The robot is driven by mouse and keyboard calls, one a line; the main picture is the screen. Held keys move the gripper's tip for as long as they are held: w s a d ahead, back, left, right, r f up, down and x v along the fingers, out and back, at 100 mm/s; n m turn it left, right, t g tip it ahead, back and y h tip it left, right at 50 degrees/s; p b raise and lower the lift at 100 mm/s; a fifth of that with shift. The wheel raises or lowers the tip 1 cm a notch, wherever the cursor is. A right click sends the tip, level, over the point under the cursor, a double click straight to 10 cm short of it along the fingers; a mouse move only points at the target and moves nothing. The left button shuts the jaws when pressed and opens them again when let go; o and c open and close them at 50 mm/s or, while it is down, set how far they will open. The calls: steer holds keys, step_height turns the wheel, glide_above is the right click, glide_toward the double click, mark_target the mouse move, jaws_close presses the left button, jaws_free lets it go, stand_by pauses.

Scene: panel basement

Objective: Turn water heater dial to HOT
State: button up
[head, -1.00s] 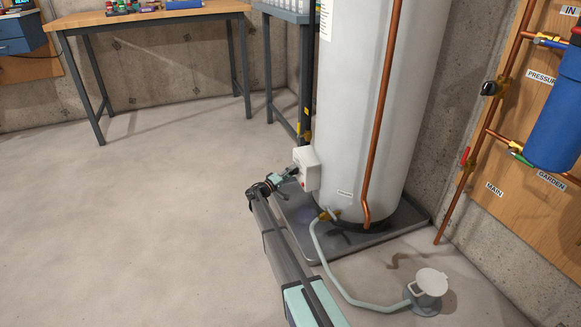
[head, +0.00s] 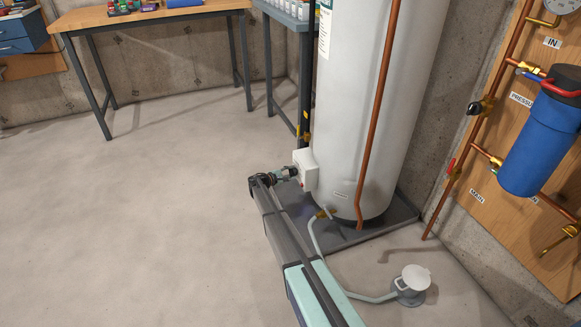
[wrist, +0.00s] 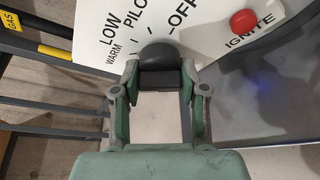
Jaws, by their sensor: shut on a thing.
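The water heater (head: 350,110) is a tall white tank at the centre right of the head view. Its white control box (head: 307,168) juts from the tank's lower left side. In the wrist view, the white control panel (wrist: 205,45) carries LOW, WARM, PILOT and OFF lettering around a dark dial (wrist: 158,55). My gripper (wrist: 158,76) is shut on the dial, with one finger on each side of it. In the head view, my gripper (head: 285,173) meets the box from the left. No HOT label shows, and the dial's pointer cannot be made out.
A red IGNITE button (wrist: 244,22) sits right of the dial. The tank stands in a grey drain pan (head: 385,228), with a hose running to a white floor drain (head: 412,280). A copper pipe (head: 374,120) runs down the tank's front. Open floor lies to the left.

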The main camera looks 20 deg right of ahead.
steer(key=shift+w+d+r+n+g+p, duration=0.1)
steer(key=shift+w+r+n+g+p, duration=0.15)
steer(key=shift+n+p, duration=0.45)
steer(key=shift+s+f+n+g+y+b, duration=0.1)
steer(key=shift+f+n+g+y+b, duration=0.3)
steer(key=shift+n+g, duration=0.4)
steer(key=n+g+b, duration=0.1)
steer(key=n+b, duration=0.1)
steer(key=b, duration=0.2)
steer(key=shift+f, duration=0.1)
steer(key=shift+r+n+g+b, duration=0.2)
steer(key=shift+n+g+b, duration=0.25)
steer(key=shift+n+b, duration=0.35)
steer(key=shift+s+r, duration=0.1)
steer(key=o, duration=1.1)
steer(key=shift+d, duration=0.1)
